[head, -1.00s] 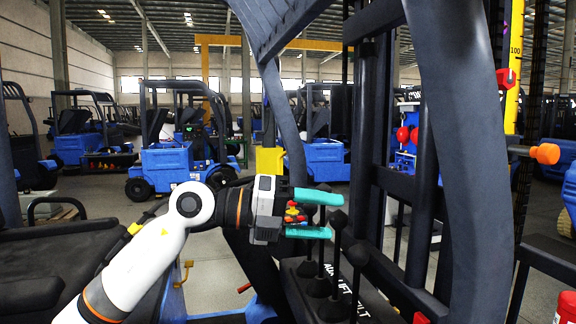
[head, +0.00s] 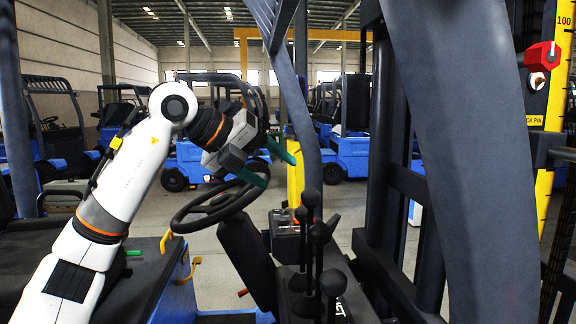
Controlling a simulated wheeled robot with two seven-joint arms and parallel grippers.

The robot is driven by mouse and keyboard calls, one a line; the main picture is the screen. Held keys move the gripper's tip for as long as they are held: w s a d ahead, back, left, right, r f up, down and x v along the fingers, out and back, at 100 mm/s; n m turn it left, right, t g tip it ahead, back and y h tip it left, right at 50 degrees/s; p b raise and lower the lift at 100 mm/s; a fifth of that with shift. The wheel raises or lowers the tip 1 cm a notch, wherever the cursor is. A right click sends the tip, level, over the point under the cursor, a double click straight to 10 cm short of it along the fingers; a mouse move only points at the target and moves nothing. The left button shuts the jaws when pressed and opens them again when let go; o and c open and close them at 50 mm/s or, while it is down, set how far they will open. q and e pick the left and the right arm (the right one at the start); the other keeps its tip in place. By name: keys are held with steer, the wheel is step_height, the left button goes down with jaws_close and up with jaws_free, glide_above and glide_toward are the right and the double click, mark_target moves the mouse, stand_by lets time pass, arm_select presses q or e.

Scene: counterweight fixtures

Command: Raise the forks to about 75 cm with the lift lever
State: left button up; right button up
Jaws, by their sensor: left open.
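My left gripper (head: 282,172) is open and empty. Its two green fingers point down and to the right, above and left of the levers, apart from them. Several black ball-topped levers stand on the console, among them a rear one (head: 311,197), a middle one (head: 320,233) and a front one (head: 333,283). The lettering at their base is mostly hidden, so I cannot tell which is the lift lever. A yellow height scale (head: 560,70) marked 100 is at the right edge, with a red block (head: 541,56) beside it, below that mark. The forks and my right gripper are not visible.
A black steering wheel (head: 185,222) is beneath my left forearm and gripper. A thick dark post (head: 455,150) and the dark mast frame (head: 385,180) stand right of the levers. Blue forklifts (head: 190,160) are parked behind. Open air lies between gripper and levers.

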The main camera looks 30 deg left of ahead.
mark_target(304, 193)
arm_select(q)
steer(key=x, duration=0.1)
steer(key=b+x, duration=0.1)
steer(key=x, duration=0.2)
steer(key=shift+s+f, duration=0.2)
steer(key=shift+f, duration=0.25)
steer(key=x, duration=0.5)
steer(key=shift+w+r, duration=0.1)
steer(key=shift+r, duration=0.1)
steer(key=shift+w+d+f, duration=0.15)
steer(key=shift+w+f, duration=0.15)
steer(key=shift+w, duration=0.1)
steer(key=shift+w+f, duration=0.1)
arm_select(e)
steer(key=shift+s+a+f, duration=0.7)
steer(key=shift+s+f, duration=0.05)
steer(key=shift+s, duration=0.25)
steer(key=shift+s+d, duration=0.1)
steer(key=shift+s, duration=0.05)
arm_select(q)
steer(key=c, duration=0.8)
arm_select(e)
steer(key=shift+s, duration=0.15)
arm_select(q)
steer(key=shift+c, duration=0.2)
steer(key=shift+b, duration=0.3)
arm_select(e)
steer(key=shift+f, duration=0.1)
